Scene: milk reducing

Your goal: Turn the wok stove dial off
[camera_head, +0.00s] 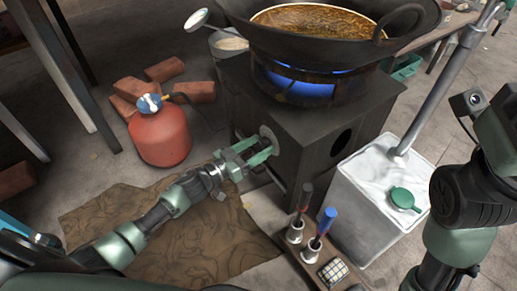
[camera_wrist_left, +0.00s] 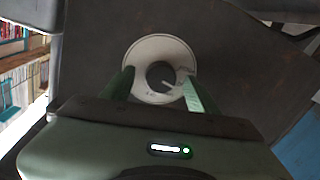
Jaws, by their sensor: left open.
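The wok stove (camera_head: 310,140) is a dark metal box with a blue flame burning under the wok (camera_head: 330,35). Its dial is a pale round plate (camera_head: 269,138) on the stove's left-hand face. In the left wrist view the dial's dark centre knob (camera_wrist_left: 160,75) has a light pointer mark toward the lower right. My left gripper (camera_head: 256,152) is open at the dial, and its fingers (camera_wrist_left: 158,92) lie on either side of the knob. I cannot tell whether they touch it. My right arm shows at the right edge, but its gripper is out of view.
A red gas cylinder (camera_head: 160,136) stands left of the stove near several bricks (camera_head: 165,69). A white container (camera_head: 372,195) with a green cap and metal pipe stands at the right. A small wooden stand (camera_head: 318,268) holds tools in front. A brown cloth (camera_head: 170,240) covers the floor.

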